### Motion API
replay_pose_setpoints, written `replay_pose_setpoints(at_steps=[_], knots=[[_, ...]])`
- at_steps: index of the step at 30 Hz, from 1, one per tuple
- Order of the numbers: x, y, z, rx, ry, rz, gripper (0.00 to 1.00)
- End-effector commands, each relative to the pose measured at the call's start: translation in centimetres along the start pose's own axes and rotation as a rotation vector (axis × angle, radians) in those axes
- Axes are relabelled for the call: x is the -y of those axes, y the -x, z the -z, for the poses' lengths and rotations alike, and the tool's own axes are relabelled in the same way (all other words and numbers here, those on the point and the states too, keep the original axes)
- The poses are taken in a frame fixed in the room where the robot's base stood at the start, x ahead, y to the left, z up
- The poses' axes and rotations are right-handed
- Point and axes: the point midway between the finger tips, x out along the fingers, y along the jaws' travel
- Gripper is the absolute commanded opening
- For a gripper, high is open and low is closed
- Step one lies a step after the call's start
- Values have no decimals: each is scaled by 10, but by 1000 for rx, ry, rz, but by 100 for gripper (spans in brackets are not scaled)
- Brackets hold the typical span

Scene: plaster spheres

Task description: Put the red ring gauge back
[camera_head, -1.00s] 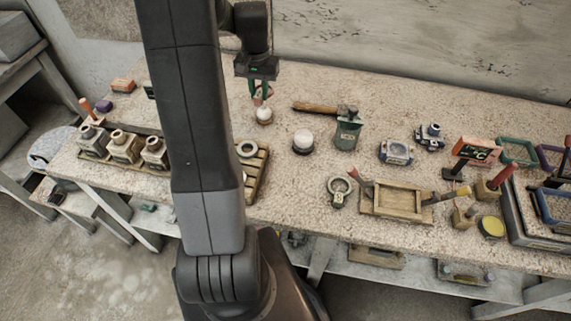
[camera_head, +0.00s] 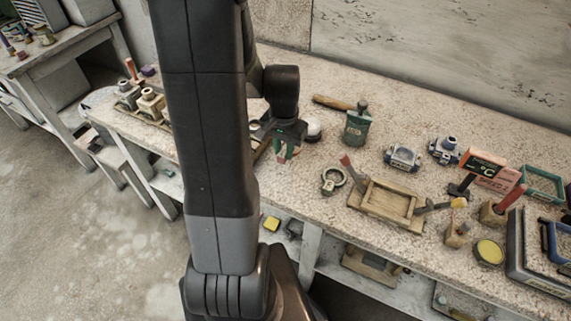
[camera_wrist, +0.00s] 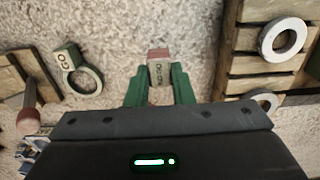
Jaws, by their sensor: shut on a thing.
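My gripper (camera_head: 284,155) has green fingers and is above the bench, left of a grey-green ring gauge (camera_head: 333,180) lying on the bench. In the wrist view my gripper (camera_wrist: 160,88) is shut on the red ring gauge (camera_wrist: 158,54), whose reddish end and lettered grey part show between the fingers. Its ring is not clearly visible. The grey-green gauge, marked GO, also shows in the wrist view (camera_wrist: 86,80), flat on the bench left of my fingers. A slatted wooden rack (camera_wrist: 245,65) with pale rings (camera_wrist: 284,39) is on the right.
A wooden tray frame (camera_head: 388,204) lies right of the grey-green gauge. A white sphere (camera_head: 313,127) stands just behind my gripper. A dark green container (camera_head: 356,128) and a blue-grey device (camera_head: 403,157) stand farther back. My arm hides part of the bench's left side.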

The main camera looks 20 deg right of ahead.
Motion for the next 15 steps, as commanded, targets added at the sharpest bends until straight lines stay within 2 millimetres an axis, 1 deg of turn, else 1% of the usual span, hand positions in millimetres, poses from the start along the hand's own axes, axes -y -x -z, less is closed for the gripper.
replay_pose_setpoints(at_steps=[1, 7, 12, 15], knots=[[0, -6, -1, 2, 0, -1, 0], [0, -21, 0, 2, 1, -1, 0], [0, -43, 0, 3, 1, -1, 0], [0, -52, 0, 1, 1, 0, 0]])
